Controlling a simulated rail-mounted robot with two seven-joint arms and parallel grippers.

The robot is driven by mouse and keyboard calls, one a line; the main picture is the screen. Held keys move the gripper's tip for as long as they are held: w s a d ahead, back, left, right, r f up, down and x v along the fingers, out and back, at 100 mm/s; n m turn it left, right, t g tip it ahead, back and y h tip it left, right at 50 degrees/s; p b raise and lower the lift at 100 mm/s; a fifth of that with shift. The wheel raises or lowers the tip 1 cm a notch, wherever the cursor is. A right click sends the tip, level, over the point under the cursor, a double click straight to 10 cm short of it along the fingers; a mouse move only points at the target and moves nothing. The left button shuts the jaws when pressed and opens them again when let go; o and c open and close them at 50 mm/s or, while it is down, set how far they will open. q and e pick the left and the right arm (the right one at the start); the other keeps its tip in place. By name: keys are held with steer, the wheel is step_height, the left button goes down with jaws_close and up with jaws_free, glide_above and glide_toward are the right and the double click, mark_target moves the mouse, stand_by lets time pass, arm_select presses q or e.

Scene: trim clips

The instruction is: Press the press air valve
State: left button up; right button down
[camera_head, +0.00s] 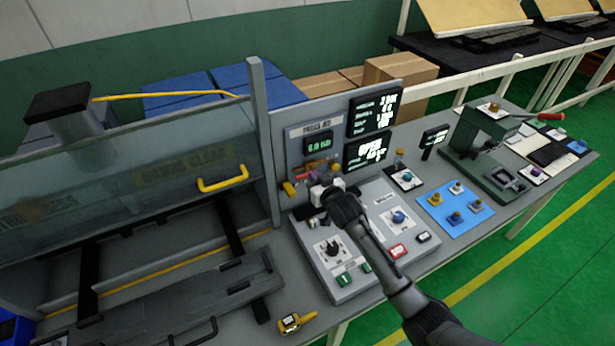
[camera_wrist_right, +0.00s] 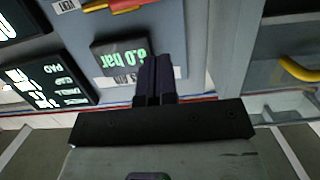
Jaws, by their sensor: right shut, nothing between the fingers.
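The press air panel (camera_head: 292,150) stands upright on the bench, with a green "6.0 bar" display (camera_head: 318,143). Red and yellow valve parts (camera_head: 318,169) sit just below the display, partly hidden by my right gripper (camera_head: 322,188). In the right wrist view the picture is turned over: the display (camera_wrist_right: 120,55) is beside the shut, empty fingers (camera_wrist_right: 156,78), and a red and yellow part (camera_wrist_right: 115,5) shows at the top edge near a "VENT" label (camera_wrist_right: 66,5). Contact with the valve cannot be told. My left gripper is not in view.
A control box (camera_head: 375,235) with knobs and buttons lies below my right arm. A clear guard with a yellow handle (camera_head: 223,178) stands at left. A blue mat (camera_head: 455,205) with knobs and a green press (camera_head: 490,150) are at right. A yellow tag (camera_head: 292,322) lies at the front.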

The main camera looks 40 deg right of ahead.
mark_target(303, 175)
steer(key=w+d+f, duration=0.1)
steer(key=w+f, duration=0.2)
steer(key=w, duration=0.2)
steer(key=shift+f, duration=0.4)
steer(key=shift+f, duration=0.1)
steer(key=shift+a+f+n+h, duration=0.15)
steer(key=shift+f+n+h, duration=0.15)
steer(key=shift+n, duration=0.4)
